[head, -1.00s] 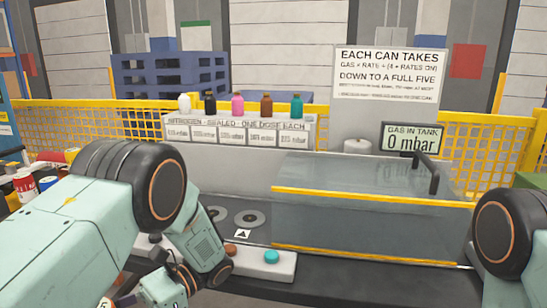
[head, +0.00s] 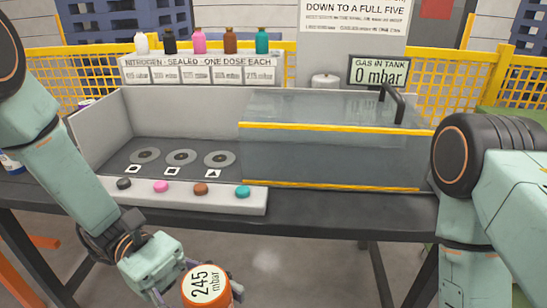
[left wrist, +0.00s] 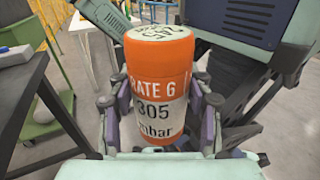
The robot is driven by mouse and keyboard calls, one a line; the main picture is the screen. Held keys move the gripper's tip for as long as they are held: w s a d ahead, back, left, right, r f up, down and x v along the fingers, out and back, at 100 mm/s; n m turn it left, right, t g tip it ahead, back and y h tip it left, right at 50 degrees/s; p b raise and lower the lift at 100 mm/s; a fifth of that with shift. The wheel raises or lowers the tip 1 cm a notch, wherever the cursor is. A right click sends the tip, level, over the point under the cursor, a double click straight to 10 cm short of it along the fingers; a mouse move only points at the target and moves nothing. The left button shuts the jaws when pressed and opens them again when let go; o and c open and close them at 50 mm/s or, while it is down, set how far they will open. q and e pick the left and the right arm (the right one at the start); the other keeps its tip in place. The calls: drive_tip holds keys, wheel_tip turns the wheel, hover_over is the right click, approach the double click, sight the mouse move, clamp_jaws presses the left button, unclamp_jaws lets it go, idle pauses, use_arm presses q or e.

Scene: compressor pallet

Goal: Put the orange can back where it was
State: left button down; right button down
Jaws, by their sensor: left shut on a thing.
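The orange can (head: 207,290) is at the bottom of the head view, in front of the bench; its pale top reads 245 mbar. My left gripper (head: 196,292) is shut on it, with fingers on both sides. The can's lower part is cut off in the head view. My right arm shows at the right, but its gripper is out of view.
The bench has a tray with round discs (head: 180,157), a button strip (head: 190,195) and a clear yellow-edged cover (head: 335,155). Several small bottles (head: 199,42) stand on the back shelf. A gauge (head: 380,73) reads 0 mbar. Part of another can (head: 9,163) shows at the left edge.

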use_arm(q)
drive_tip(key=w+n+t+h+b, duration=0.1)
drive_tip(key=w+n+t, duration=1)
drive_tip(key=t, duration=0.6)
drive_tip(key=w+a+f+n+t+y+b, duration=0.1)
drive_tip(key=a+f+n+t+y+b, duration=0.1)
drive_tip(key=a+f+n+t+y, duration=0.5)
wheel_tip(320, 180, down, 3)
drive_tip(key=a+t+y, duration=0.1)
drive_tip(key=a, duration=0.1)
drive_tip(key=shift+a, duration=0.4)
drive_tip(key=shift+w+d, duration=0.15)
